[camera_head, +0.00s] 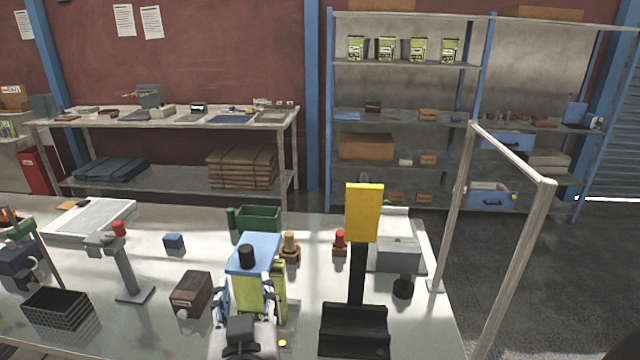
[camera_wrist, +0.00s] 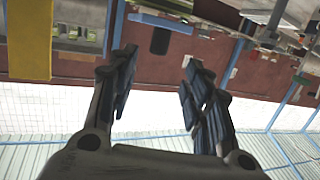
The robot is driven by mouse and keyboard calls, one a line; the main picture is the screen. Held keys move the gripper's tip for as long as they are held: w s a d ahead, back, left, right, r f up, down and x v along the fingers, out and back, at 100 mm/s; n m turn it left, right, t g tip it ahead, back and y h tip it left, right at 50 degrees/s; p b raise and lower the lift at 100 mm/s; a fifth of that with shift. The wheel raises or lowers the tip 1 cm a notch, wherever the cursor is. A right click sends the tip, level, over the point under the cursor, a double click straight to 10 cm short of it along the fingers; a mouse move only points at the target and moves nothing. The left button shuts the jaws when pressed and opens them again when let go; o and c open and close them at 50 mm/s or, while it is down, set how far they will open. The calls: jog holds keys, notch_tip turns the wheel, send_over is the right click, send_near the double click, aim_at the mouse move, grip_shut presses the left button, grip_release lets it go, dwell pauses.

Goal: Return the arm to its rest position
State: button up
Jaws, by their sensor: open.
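My gripper (camera_head: 246,292) is at the bottom centre of the head view, over the near part of the worktable (camera_head: 300,312). Its two fingers are spread beside a green body with a blue top (camera_head: 254,250) and a black knob (camera_head: 246,256); whether they touch it I cannot tell. In the wrist view the gripper (camera_wrist: 159,75) is open. Its dark fingers with blue pads stand well apart, and nothing is held between them. The wrist picture appears upside down, with the back wall and shelving beyond the fingers.
A black stand with a yellow panel (camera_head: 364,212) rises right of my gripper; the panel also shows in the wrist view (camera_wrist: 30,40). A brown box (camera_head: 191,294) and black crate (camera_head: 57,311) stand to the left. A metal frame (camera_head: 516,262) stands at the right edge.

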jog(key=shift+s, duration=0.1)
jog(key=s+d+f+m+g+h, duration=0.1)
jog(key=s+d+g, duration=0.4)
jog(key=d, duration=0.9)
jog(key=s+d+f+m+g+h, duration=0.2)
jog(key=s+d+g, duration=0.3)
jog(key=s+d, duration=0.6)
jog(key=d+h, duration=0.1)
jog(key=d, duration=0.3)
jog(key=shift+s+g, duration=0.2)
jog(key=shift+g, duration=0.2)
